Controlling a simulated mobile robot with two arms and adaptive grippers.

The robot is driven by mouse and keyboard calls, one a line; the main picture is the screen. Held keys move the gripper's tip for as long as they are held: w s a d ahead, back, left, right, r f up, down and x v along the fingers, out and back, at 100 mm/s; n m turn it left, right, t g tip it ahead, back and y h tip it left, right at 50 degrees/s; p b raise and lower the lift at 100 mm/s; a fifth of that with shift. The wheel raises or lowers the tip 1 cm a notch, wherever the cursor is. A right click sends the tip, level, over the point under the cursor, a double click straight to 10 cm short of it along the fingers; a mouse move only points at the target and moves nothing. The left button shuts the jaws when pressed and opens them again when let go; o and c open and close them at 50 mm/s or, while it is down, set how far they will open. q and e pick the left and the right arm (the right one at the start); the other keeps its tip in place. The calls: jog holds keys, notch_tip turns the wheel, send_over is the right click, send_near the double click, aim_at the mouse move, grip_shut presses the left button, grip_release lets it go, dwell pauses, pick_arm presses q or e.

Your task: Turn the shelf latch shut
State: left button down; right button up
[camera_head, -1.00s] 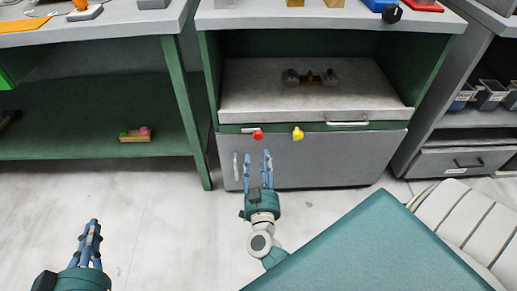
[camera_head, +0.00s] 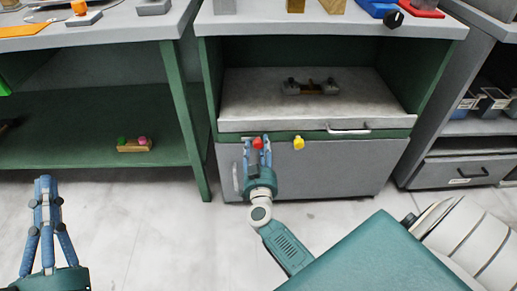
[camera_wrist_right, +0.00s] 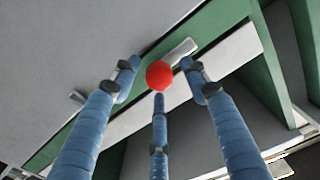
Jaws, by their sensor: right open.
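A red knob (camera_head: 258,143) and a yellow knob (camera_head: 299,143) stick out below the pull-out shelf (camera_head: 300,108) of the middle cabinet. I cannot tell from the pictures which of them is the latch. My right gripper (camera_head: 259,147) is open, with its fingers pointing at the cabinet and around the red knob's position. In the right wrist view the red ball (camera_wrist_right: 160,75) shows between the fingertips, with a pale bar (camera_wrist_right: 180,50) beside it. Contact is not clear.
A grey door panel (camera_head: 330,170) lies below the knobs, with a vertical handle at its left. A green bench (camera_head: 90,120) stands left and a drawer unit (camera_head: 465,170) right.

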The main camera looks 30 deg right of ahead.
pick_arm(q)
jog(key=shift+s+r, duration=0.1)
jog(key=shift+r, duration=0.2)
pick_arm(e)
jog(key=shift+w, duration=0.15)
jog(key=c, duration=1.1)
jog(key=shift+c, duration=0.2)
pick_arm(q)
jog(key=shift+f, duration=0.2)
